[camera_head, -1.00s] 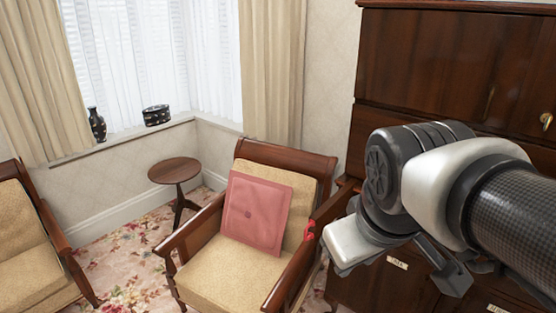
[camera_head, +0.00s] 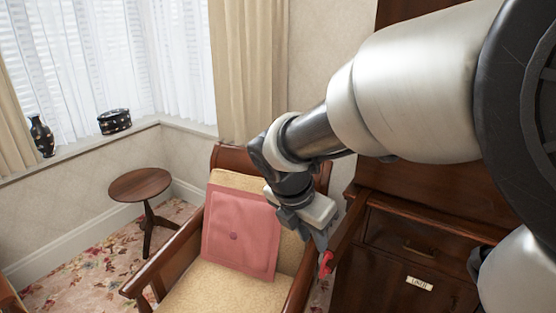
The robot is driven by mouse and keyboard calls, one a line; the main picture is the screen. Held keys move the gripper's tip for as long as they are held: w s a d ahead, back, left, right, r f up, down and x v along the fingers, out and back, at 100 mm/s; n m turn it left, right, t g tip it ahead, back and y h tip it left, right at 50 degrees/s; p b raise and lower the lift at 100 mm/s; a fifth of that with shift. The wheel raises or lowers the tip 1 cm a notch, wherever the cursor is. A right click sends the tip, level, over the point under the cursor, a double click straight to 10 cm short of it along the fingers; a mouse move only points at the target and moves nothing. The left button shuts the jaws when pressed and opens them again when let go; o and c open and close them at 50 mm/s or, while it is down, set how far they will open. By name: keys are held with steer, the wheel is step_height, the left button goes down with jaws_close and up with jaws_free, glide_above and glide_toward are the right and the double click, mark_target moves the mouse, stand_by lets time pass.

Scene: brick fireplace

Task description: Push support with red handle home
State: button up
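The support (camera_head: 349,222) is a dark wooden bar that sticks out from the front of the wooden cabinet, beside the armchair. Its red handle (camera_head: 325,265) is at the near end of the bar. My gripper (camera_head: 320,243) points down just above the red handle, close to the bar's end. I cannot tell whether it touches the handle. The fingers are small and seen from the side, so their opening is unclear. My arm covers much of the cabinet's upper part.
The armchair (camera_head: 225,292) with a pink cushion (camera_head: 240,232) stands close left of the support. The cabinet (camera_head: 400,255) has a drawer and a labelled front (camera_head: 419,284). A round side table (camera_head: 140,184) stands by the window, with flowered carpet (camera_head: 85,268) around it.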

mark_target(322, 264)
steer(key=b+x, duration=0.3)
steer(key=x, duration=1.2)
steer(key=shift+f+b, duration=0.2)
steer(key=shift+b, duration=0.15)
steer(key=shift+c, duration=0.3)
jaws_close()
